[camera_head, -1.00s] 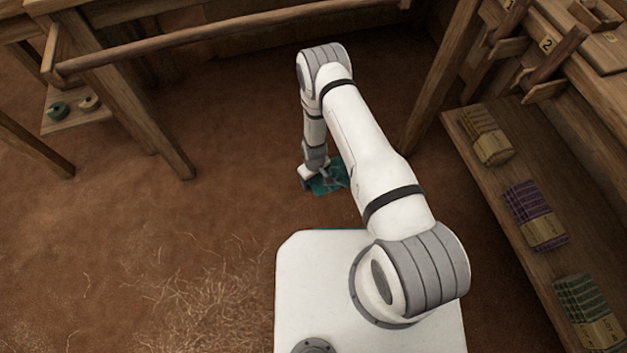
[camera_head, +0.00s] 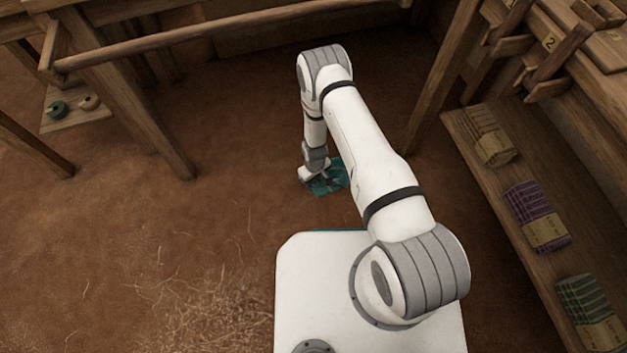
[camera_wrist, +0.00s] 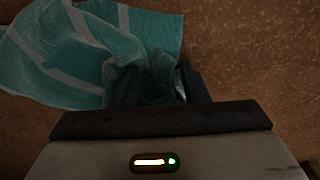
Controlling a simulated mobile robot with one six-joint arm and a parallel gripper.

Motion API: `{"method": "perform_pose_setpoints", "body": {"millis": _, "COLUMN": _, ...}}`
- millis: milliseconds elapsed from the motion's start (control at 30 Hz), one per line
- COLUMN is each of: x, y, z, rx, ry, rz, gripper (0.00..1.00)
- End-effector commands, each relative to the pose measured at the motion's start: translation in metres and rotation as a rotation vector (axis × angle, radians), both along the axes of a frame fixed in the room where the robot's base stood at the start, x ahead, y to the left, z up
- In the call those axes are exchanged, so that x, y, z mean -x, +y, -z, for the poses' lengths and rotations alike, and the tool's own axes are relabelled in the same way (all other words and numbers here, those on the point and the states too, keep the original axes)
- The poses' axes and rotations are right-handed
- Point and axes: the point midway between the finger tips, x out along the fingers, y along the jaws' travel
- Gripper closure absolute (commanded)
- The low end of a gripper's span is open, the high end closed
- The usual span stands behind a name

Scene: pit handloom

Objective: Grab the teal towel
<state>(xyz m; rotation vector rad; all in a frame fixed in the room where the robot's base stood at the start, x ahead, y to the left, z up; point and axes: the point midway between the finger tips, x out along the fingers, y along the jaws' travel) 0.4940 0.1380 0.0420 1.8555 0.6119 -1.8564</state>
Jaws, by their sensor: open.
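The teal towel (camera_head: 325,187) lies crumpled on the brown earthen floor, partly hidden behind my arm in the head view. In the wrist view the towel (camera_wrist: 85,55) is teal with pale stripes and spreads to the upper left. My gripper (camera_wrist: 158,82) is open, with its dark fingers on either side of a bunched fold of the towel. In the head view my gripper (camera_head: 325,181) is low at the towel, its fingers hard to make out. Whether the fingers touch the fold cannot be told.
A wooden shelf (camera_head: 480,190) at the right holds folded cloth bundles, one purple (camera_head: 537,216). Wooden loom posts (camera_head: 130,110) stand at the left, with a beam (camera_head: 200,38) across the back. A small board (camera_head: 85,120) holds two rolls. Open floor (camera_head: 220,200) lies left of the towel.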

Motion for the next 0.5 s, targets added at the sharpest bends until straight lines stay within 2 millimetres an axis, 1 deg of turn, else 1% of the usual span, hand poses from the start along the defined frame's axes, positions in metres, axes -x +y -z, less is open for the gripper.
{"method": "perform_pose_setpoints", "body": {"millis": 67, "x": -0.0001, "y": -0.0002, "z": 0.0000, "rx": 0.000, "ry": 0.000, "rz": 0.000, "gripper": 0.62}}
{"method": "perform_pose_setpoints", "body": {"millis": 500, "x": -0.0004, "y": -0.0005, "z": -0.0001, "rx": 0.000, "ry": 0.000, "rz": 0.001, "gripper": 0.80}}
